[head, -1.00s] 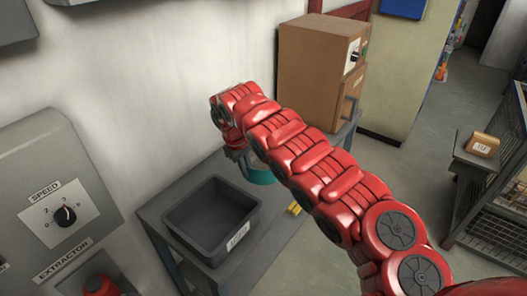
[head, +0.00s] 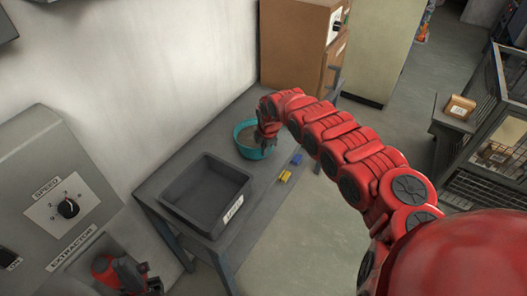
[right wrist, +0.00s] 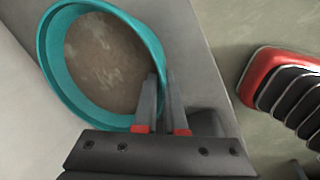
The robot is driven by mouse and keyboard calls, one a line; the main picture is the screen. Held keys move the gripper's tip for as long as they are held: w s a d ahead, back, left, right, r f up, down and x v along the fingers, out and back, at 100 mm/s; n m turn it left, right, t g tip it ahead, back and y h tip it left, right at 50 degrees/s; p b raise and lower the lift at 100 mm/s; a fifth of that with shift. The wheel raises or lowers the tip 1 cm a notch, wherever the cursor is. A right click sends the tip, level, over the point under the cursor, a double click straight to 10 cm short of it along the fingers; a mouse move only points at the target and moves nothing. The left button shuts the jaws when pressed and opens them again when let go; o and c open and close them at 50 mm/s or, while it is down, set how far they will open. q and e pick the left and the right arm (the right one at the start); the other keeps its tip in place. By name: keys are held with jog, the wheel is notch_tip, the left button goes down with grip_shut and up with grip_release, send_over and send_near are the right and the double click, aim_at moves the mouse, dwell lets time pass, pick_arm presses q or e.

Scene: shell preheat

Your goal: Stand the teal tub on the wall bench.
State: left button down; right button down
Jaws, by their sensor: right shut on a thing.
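The teal tub (head: 241,148) is at the far part of the grey wall bench (head: 178,166), behind a dark bin. It looks upright; I cannot tell whether its base touches the bench top. Its inside looks brownish-grey. My right gripper (head: 262,146) is shut on the tub's near right wall. In the right wrist view the teal tub (right wrist: 53,62) shows its rim running between the fingers of my right gripper (right wrist: 162,82). My left gripper (head: 152,286) is low at the left, in front of the bench; its fingers are not clear.
A dark grey bin (head: 207,194) with a label stands on the bench's near part. A yellow block (head: 285,176) and a blue block (head: 297,159) lie by the bench's right edge. A brown cabinet (head: 292,45) stands behind. A control panel (head: 60,200) is on the left wall.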

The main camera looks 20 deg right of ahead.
notch_tip(320, 180, down, 3)
jog(key=shift+a+f+p, duration=0.15)
jog(key=shift+f+p, duration=0.05)
jog(key=shift+p, duration=0.1)
jog(key=shift+f, duration=0.15)
jog(key=c, duration=1.4)
grip_release()
jog(key=shift+f, duration=0.1)
jog(key=shift+c, duration=0.2)
jog(key=o, duration=0.4)
jog(key=shift+o, duration=0.2)
